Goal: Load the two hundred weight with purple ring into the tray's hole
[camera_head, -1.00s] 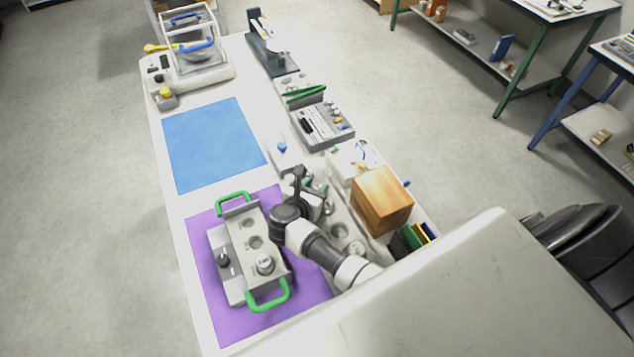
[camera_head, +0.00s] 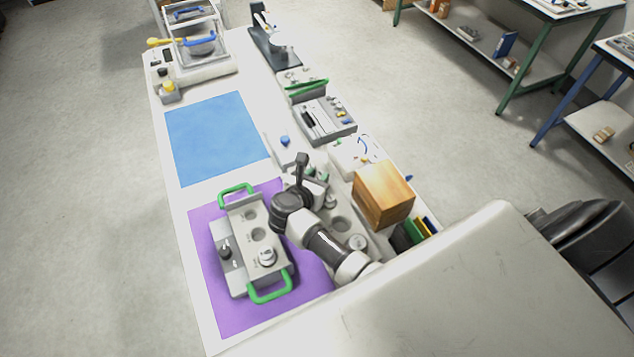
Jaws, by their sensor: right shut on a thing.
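The grey tray (camera_head: 243,278) with two green handles lies on the purple mat (camera_head: 236,318). A silver weight (camera_head: 267,257) stands at its near end, and two holes further up the same row look empty, one hole (camera_head: 258,234) beside the weight. My right gripper (camera_head: 312,180) is to the right of the tray, over the pale weight holder (camera_head: 370,243). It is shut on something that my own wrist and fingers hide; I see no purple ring. My left gripper is not in view.
A wooden box (camera_head: 383,194) stands close to the right of my right gripper. A blue mat (camera_head: 215,137) lies clear beyond the purple one. An open grey case (camera_head: 326,122), a balance with a glass case (camera_head: 198,45) and a black stand (camera_head: 274,50) are further back.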

